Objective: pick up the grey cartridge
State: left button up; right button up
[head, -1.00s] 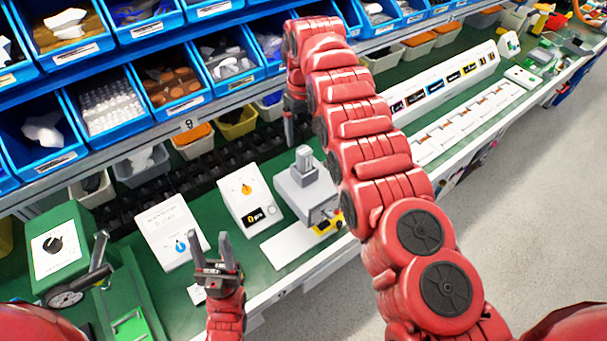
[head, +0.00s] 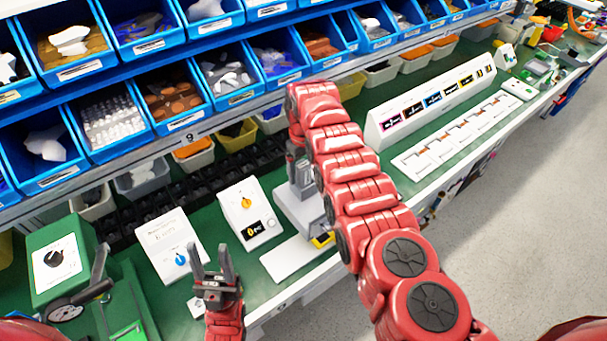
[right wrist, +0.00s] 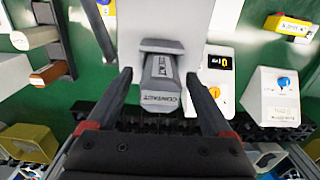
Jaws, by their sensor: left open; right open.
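The grey cartridge (right wrist: 160,82) stands in a light grey fixture (right wrist: 200,22), its end marked "CONTACT" facing my right wrist camera. My right gripper (right wrist: 158,92) is open, with one finger on each side of the cartridge and a visible gap on both sides. In the head view my right gripper (head: 297,165) is over the fixture (head: 300,212), and the arm hides much of the cartridge. My left gripper (head: 212,265) is open and empty, in front of the white box with a blue knob.
A white box with a blue knob (head: 165,240), a white box with an orange knob and display (head: 243,205) and a green box with a black knob (head: 50,250) stand left of the fixture. Blue bins (head: 110,110) overhang the back of the green bench.

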jog(key=shift+f, duration=0.35)
jog(key=shift+c, duration=0.3)
grip_shut()
jog(key=shift+r, duration=0.15)
